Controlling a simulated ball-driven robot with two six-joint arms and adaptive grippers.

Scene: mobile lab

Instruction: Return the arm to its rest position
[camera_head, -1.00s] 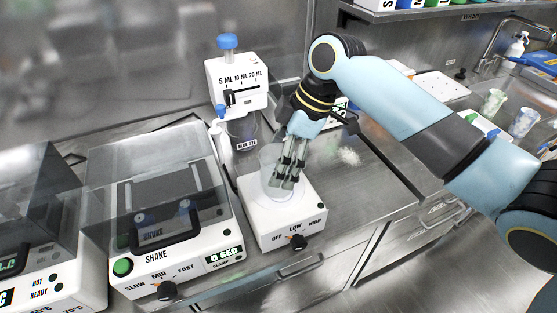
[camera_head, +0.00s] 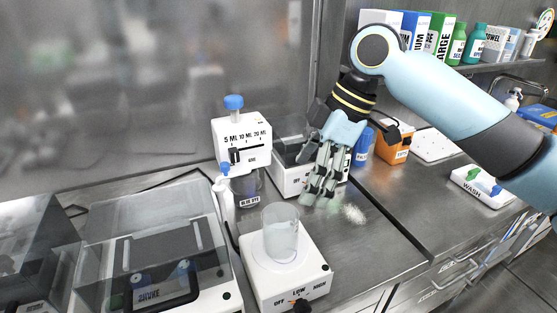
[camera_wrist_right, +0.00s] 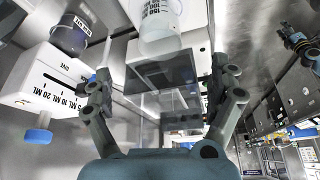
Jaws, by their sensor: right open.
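My right gripper (camera_head: 318,192) hangs fingers-down above the steel counter, to the right of and behind a clear beaker (camera_head: 281,232). The beaker stands upright on a white stirrer plate (camera_head: 262,288) with an OFF/LOW/HIGH knob. The gripper is apart from the beaker. In the right wrist view, my right gripper (camera_wrist_right: 165,95) has its two fingers spread with nothing between them. The beaker (camera_wrist_right: 160,30) shows beyond them, with printed volume marks. My left gripper is in neither view.
A blue-capped dispenser (camera_head: 240,143) with a dark bottle (camera_head: 246,186) stands behind the stirrer. A shaker (camera_head: 150,250) is at the left. Orange (camera_head: 393,147) and blue (camera_head: 363,150) containers stand behind the arm. The right counter holds a WASH tray (camera_head: 482,188). A shelf with boxes hangs above.

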